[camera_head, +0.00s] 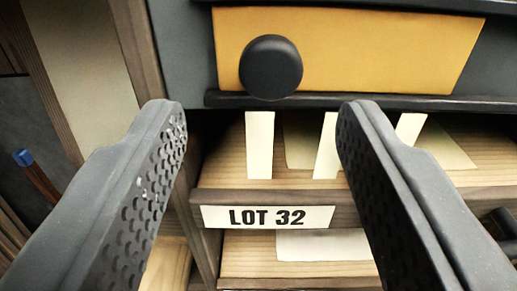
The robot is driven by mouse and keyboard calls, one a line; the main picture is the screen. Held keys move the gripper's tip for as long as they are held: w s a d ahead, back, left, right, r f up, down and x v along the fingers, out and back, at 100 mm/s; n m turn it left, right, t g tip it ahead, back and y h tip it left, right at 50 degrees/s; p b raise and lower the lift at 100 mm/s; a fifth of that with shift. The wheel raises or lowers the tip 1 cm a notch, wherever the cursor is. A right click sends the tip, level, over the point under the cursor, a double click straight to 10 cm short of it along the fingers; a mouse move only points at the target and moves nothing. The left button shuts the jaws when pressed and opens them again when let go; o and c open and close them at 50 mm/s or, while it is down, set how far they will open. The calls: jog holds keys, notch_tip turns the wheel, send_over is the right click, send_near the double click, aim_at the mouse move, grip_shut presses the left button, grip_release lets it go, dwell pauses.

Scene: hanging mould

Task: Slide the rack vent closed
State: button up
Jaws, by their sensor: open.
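The rack vent shows as a yellow sliding panel (375,48) set in a dark grey frame at the top of the view. A round black knob (271,67) sits on the panel's left part. A dark rail (360,101) runs under the panel. My gripper (262,115) is open, with one textured dark finger at the left and one at the right. The knob appears between and above the fingertips in the picture. The fingers hold nothing, and I cannot tell how far off the knob is in depth.
Below the rail is a wooden shelf (218,170) with several pale upright strips. A lower shelf (300,268) shows beneath. A wooden post (137,45) stands at the left. A blue-tipped stick (36,175) is at far left.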

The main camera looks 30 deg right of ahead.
jog(key=v, duration=0.8)
jog(key=shift+s+a+b, duration=0.3)
jog(key=shift+b, duration=0.1)
jog(key=w+a+r+n+t+y+b, duration=0.2)
jog(key=a+r+n+y+b, duration=0.15)
jog(key=a+r+y, duration=0.7)
jog(key=s+a+r+n+g+b, duration=0.1)
jog(key=s+a+r+n+b, duration=0.2)
jog(key=s+a+r, duration=0.5)
jog(key=s+r, duration=0.1)
jog(key=s, duration=0.2)
jog(key=shift+s+r+g, duration=0.25)
jog(key=shift+g, duration=0.05)
jog(key=shift+a+h, duration=0.15)
jog(key=shift+h, duration=0.1)
dwell(0.7)
